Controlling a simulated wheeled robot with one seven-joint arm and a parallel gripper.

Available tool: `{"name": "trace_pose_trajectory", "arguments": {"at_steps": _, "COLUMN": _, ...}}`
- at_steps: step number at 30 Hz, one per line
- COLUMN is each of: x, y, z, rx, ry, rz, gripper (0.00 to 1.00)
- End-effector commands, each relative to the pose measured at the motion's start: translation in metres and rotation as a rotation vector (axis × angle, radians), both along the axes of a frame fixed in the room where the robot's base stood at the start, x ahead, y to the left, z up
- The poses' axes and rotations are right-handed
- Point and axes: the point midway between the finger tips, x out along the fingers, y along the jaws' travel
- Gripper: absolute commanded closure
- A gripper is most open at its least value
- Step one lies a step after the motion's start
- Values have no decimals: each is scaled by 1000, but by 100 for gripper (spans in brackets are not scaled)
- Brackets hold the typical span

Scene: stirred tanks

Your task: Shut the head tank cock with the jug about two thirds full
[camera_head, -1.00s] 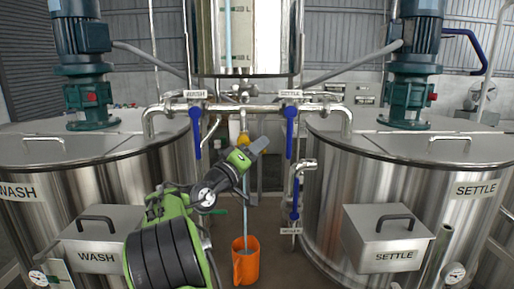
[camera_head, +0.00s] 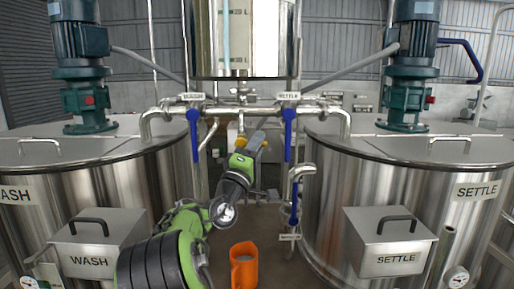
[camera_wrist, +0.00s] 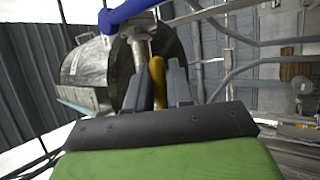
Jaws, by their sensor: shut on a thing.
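The head tank (camera_head: 245,45) is a steel cylinder with a sight glass, high in the middle. Its cock has a yellow handle (camera_head: 257,139), which in the wrist view (camera_wrist: 158,80) lies between my two grey fingers. My gripper (camera_head: 253,145) is shut on this handle; it also shows in the wrist view (camera_wrist: 162,92). The orange jug (camera_head: 244,268) stands upright on the floor below. Some liquid surface shows inside its rim, but its exact level is hard to read. No stream shows falling into the jug.
The wash tank (camera_head: 110,185) stands at the left and the settle tank (camera_head: 335,210) at the right. Blue levers (camera_head: 194,135) and (camera_head: 289,135) hang from the pipes on either side. A lower blue-handled valve (camera_head: 294,205) is right of the jug.

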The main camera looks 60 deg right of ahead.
Motion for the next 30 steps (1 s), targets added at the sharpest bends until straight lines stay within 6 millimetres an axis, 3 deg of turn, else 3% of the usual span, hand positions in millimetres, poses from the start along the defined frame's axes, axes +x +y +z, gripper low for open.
{"name": "trace_pose_trajectory", "arguments": {"at_steps": 1, "x": 0, "y": 0, "z": 0, "rx": -1, "ry": 0, "rz": 1, "gripper": 100}}
{"name": "trace_pose_trajectory", "arguments": {"at_steps": 2, "x": 0, "y": 0, "z": 0, "rx": -1, "ry": -1, "rz": 0, "gripper": 74}}
{"name": "trace_pose_trajectory", "arguments": {"at_steps": 5, "x": 0, "y": 0, "z": 0, "rx": -1, "ry": -1, "rz": 0, "gripper": 59}}
{"name": "trace_pose_trajectory", "arguments": {"at_steps": 13, "x": 0, "y": 1, "z": 0, "rx": 0, "ry": -2, "rz": 0, "gripper": 58}}
{"name": "trace_pose_trajectory", "arguments": {"at_steps": 17, "x": 2, "y": 13, "z": -10, "rx": 2, "ry": -3, "rz": 3, "gripper": 58}}
{"name": "trace_pose_trajectory", "arguments": {"at_steps": 30, "x": 5, "y": 118, "z": -78, "rx": 0, "ry": -2, "rz": 8, "gripper": 58}}
